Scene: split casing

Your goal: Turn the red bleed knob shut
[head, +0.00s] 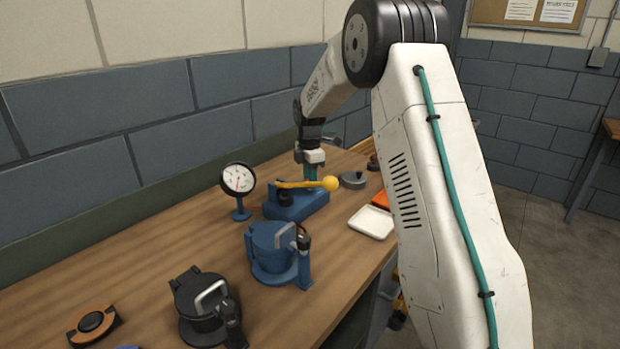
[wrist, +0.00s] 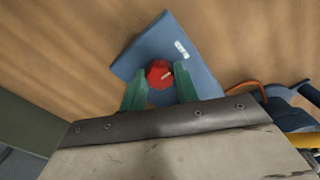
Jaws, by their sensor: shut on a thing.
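The knob itself is hidden there. How far it is turned I cannot tell.
A dial gauge (head: 238,179) stands left of the base. A blue lidded casing (head: 270,253) and a black one (head: 200,303) are nearer. A white tray (head: 372,222) and a grey lidded disc (head: 353,180) lie to the right.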

